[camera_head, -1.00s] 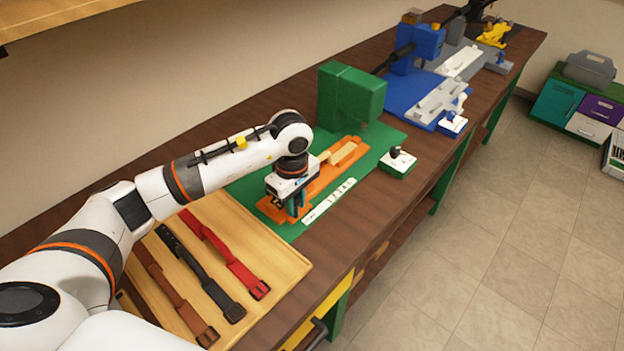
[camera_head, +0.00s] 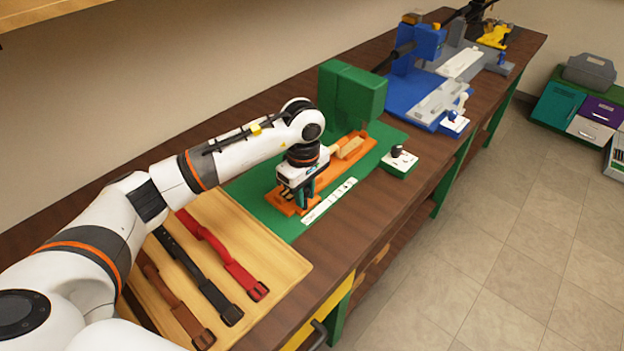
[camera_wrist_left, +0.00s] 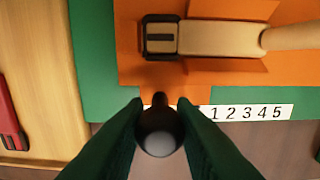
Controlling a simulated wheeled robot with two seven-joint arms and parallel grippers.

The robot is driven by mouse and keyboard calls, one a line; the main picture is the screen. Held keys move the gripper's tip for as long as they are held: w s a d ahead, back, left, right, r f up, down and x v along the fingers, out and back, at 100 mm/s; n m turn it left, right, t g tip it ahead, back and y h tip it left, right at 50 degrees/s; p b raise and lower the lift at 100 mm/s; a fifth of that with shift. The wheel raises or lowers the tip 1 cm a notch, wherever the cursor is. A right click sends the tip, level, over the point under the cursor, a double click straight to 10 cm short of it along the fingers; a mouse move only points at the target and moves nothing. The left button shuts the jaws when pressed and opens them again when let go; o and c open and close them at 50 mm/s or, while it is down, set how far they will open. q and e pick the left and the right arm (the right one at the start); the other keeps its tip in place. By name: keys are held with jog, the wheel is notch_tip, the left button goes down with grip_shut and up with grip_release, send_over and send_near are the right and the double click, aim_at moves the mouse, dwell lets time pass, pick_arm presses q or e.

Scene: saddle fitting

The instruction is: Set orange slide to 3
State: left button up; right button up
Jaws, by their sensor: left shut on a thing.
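The orange slide (camera_head: 282,203) lies on the green base plate (camera_head: 252,187), and in the wrist view it shows (camera_wrist_left: 135,60) as a flat orange piece. My left gripper (camera_head: 301,199) is over its near end. In the wrist view the gripper (camera_wrist_left: 160,122) is shut on a round black knob (camera_wrist_left: 160,138) beside the slide's lower edge. The white scale strip (camera_wrist_left: 248,112), printed 1 to 5, runs to the right of the fingers. The knob is left of the 1 in that view. The fingers partly hide the strip's left end, so I cannot tell the exact setting. My right gripper is not in view.
A tan strap piece (camera_wrist_left: 220,38) with a dark buckle (camera_wrist_left: 160,37) lies on the slide. A green block (camera_head: 352,92) stands behind it. A small button box (camera_head: 399,164) is to the right. A wooden tray (camera_head: 283,262) with several belts lies in front.

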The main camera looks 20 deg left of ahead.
aim_at(314, 200)
pick_arm(q)
jog(key=shift+w+d+b, duration=0.25)
jog(key=shift+w+b, duration=0.4)
jog(key=shift+w, duration=0.15)
jog(key=shift+w+d+b, duration=0.25)
jog(key=shift+w+b, duration=0.4)
jog(key=shift+w, duration=0.1)
jog(key=shift+w+d+f+b, duration=0.1)
jog(key=shift+w+d+b, duration=0.15)
jog(key=shift+w, duration=0.3)
jog(key=shift+w+d+r+b, duration=0.1)
jog(key=shift+w+d+b, duration=0.05)
jog(key=shift+w+b, duration=0.35)
jog(key=shift+w+d+f+b, duration=0.1)
jog(key=shift+w+d+b, duration=0.1)
jog(key=shift+w, duration=0.4)
jog(key=shift+s+a, duration=0.1)
jog(key=shift+s, duration=0.2)
jog(key=o, duration=0.7)
jog(key=shift+r+p, duration=1.6)
jog(key=shift+r, duration=1.5)
